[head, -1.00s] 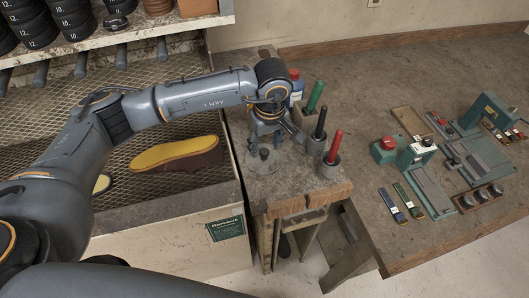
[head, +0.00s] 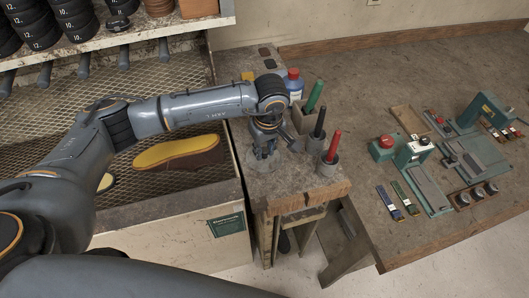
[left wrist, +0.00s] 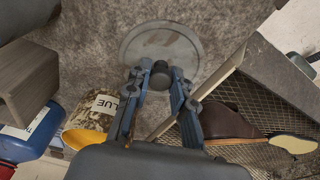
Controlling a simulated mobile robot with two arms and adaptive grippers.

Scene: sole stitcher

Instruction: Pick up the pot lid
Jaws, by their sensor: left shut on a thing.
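The pot lid is a pale, translucent round disc with a black knob. In the left wrist view the lid (left wrist: 160,38) lies on the grey worktop, with its knob (left wrist: 160,70) between my fingers. In the head view my left gripper (head: 264,155) is down over the lid, and the arm and fingers hide most of it. In the left wrist view my left gripper (left wrist: 160,75) is shut on the knob, one finger at each side. A pot (left wrist: 104,112) labelled GLUE stands nearby. My right gripper is not in view.
Grey cups with a green (head: 315,95), a black (head: 320,122) and a red handled tool (head: 335,146) stand close right of my gripper. A blue bottle (head: 294,84) stands behind.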

